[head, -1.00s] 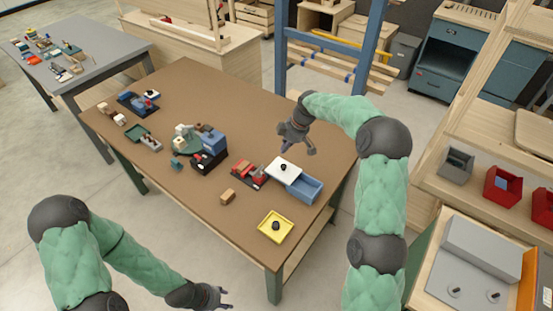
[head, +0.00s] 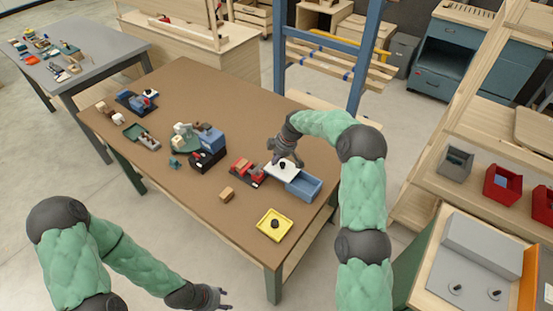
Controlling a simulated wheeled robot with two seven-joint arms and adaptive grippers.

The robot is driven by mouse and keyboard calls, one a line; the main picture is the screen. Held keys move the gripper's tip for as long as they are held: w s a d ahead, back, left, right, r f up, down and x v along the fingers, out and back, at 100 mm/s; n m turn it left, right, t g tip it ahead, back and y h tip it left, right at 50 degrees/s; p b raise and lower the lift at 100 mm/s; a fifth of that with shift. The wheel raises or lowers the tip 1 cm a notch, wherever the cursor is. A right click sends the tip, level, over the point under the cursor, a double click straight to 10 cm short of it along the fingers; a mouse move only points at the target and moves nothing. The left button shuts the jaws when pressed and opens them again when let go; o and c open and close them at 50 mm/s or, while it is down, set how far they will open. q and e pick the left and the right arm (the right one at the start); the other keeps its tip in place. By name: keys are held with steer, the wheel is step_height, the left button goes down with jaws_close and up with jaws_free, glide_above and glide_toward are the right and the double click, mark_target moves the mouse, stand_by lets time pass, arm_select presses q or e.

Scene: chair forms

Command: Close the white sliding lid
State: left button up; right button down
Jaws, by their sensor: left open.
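The white sliding lid (head: 285,174) has a dark knob (head: 283,166) on top. It lies over the left part of a blue box (head: 308,189), and the box's right part is uncovered. My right gripper (head: 284,162) points down at the lid, with its fingers at or just behind the knob. It is too small to tell whether they touch or grip the knob. My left gripper (head: 224,298) is open and empty, low in front of the table, away from the lid.
On the brown table (head: 200,90), red parts (head: 243,168) stand just left of the lid. A wooden block (head: 227,194) and a yellow tray (head: 267,230) with a dark knob lie nearer. Blue, black and green items stand further left. The table's right edge is close to the box.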

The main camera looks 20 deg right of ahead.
arm_select(q)
steer(key=shift+f+b, duration=0.75)
arm_select(e)
steer(key=s+d, duration=0.2)
steer(key=s, duration=0.1)
steer(key=s+d, duration=0.2)
steer(key=s, duration=0.1)
steer(key=s+d, duration=0.2)
steer(key=shift+s+d, duration=0.4)
